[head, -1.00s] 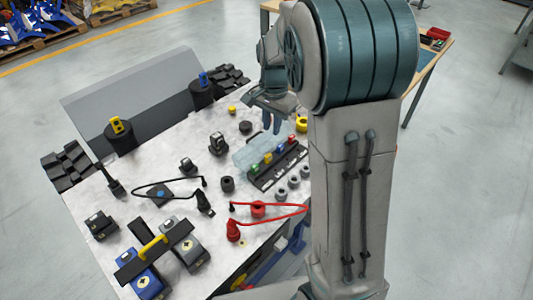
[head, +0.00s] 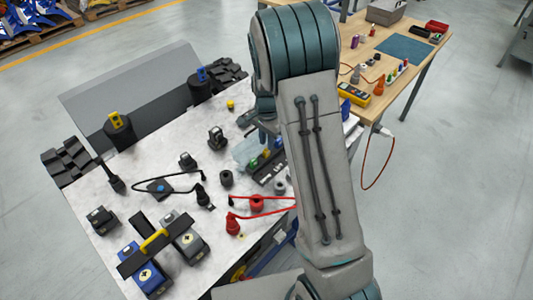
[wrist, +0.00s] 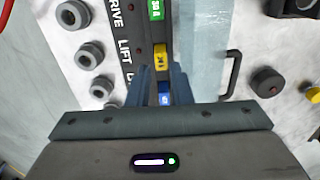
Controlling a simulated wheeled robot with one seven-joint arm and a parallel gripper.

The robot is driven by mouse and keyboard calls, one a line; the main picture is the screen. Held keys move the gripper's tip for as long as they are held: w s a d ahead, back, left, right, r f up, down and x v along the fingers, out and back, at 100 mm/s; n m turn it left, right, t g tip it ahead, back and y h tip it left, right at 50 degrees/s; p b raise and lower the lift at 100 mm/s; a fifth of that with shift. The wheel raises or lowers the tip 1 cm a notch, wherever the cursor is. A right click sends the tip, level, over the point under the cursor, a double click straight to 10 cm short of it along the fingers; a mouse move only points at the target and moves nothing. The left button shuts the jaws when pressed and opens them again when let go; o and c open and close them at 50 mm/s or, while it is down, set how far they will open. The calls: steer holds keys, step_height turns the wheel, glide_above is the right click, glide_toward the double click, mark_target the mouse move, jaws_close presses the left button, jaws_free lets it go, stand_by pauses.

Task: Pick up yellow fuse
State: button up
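The yellow fuse (wrist: 161,57) sits upright in a dark fuse block (wrist: 131,61), between a green fuse (wrist: 156,9) and a blue fuse (wrist: 165,98). My gripper (wrist: 163,78) is open above the block. Its two fingers are apart to either side of the row of fuses, near the yellow and blue ones. Nothing is visibly held. In the head view my gripper (head: 268,135) is partly hidden by my arm, just above the fuse block, whose right part is also hidden.
A clear lid (wrist: 203,45) stands right beside the block. Grey round knobs (wrist: 86,55) line its left side. A black cap (wrist: 267,82) lies to the right. In the head view, red cable (head: 262,205) and black connectors lie on the bench; a wooden table (head: 385,50) stands behind.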

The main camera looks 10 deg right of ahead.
mark_target(266, 154)
step_height(266, 154, down, 4)
steer(key=shift+f+p, duration=0.15)
steer(key=shift+p, duration=0.2)
steer(key=shift+c, duration=0.3)
jaws_close()
